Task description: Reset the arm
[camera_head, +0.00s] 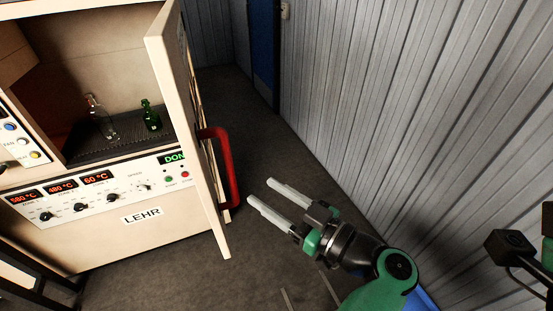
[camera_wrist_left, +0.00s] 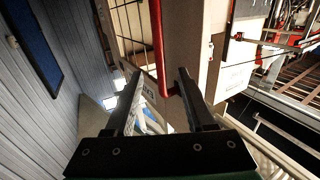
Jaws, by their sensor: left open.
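My left gripper (camera_head: 259,190) is open, its two pale fingers apart with nothing between them. It is in the middle of the head view, just right of the red handle (camera_head: 229,170) on the open door (camera_head: 193,125) of the lehr, and I see no contact. In the left wrist view the two dark fingers (camera_wrist_left: 160,74) are also apart and empty, with the red handle (camera_wrist_left: 158,45) beyond them. My right gripper's fingers do not show.
The lehr (camera_head: 100,245) stands at left, its chamber open, with a clear bottle (camera_head: 103,119) and a green bottle (camera_head: 151,117) on a dark shelf (camera_head: 125,143). A corrugated wall (camera_head: 400,110) bounds the right. Bare floor (camera_head: 235,110) lies between.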

